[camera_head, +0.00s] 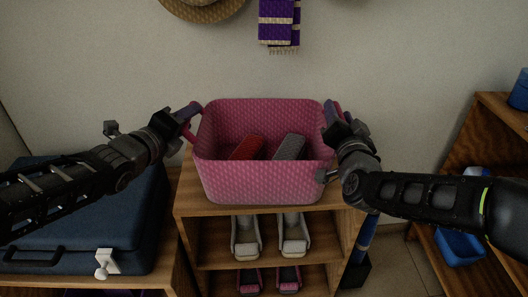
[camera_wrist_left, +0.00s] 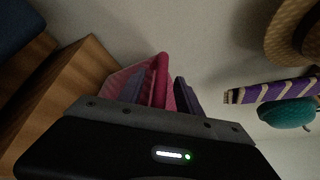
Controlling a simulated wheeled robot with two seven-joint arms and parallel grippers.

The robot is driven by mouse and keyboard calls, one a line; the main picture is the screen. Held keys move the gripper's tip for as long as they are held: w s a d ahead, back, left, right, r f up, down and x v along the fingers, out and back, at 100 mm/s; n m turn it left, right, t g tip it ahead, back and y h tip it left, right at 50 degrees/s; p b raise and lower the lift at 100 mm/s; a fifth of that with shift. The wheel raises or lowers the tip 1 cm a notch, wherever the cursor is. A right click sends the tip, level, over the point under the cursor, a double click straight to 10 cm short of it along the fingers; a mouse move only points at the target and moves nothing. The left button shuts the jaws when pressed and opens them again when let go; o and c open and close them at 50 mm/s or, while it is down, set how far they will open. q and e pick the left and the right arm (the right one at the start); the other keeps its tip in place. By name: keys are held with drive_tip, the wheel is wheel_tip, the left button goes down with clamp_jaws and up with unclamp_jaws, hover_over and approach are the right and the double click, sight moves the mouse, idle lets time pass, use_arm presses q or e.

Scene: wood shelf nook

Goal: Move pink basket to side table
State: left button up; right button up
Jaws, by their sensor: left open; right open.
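The pink basket (camera_head: 262,183) stands upright on top of a wooden shelf unit in the head view. A red item (camera_head: 246,148) and a grey item (camera_head: 289,147) lie inside it. My left gripper (camera_head: 189,116) is open at the basket's left side, by its upper rim. In the left wrist view the basket's pink rim (camera_wrist_left: 161,80) shows between the two fingers. My right gripper (camera_head: 336,112) is open at the basket's right side, close to the rim. Whether the fingers touch the basket cannot be told.
A dark blue suitcase (camera_head: 105,222) lies on a wooden surface at left. Pale shoes (camera_head: 246,238) sit on the shelf below the basket. Another wooden shelf (camera_head: 503,114) with blue items stands at right. A straw hat (camera_head: 203,8) and purple scarf (camera_head: 277,22) hang on the wall.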

use_arm(q)
drive_tip(key=shift+w, duration=0.1)
drive_tip(key=shift+c, duration=0.4)
use_arm(e)
drive_tip(key=shift+w, duration=0.1)
drive_tip(key=shift+c, duration=0.5)
use_arm(q)
clamp_jaws()
use_arm(e)
clamp_jaws()
use_arm(q)
drive_tip(key=shift+r, duration=0.1)
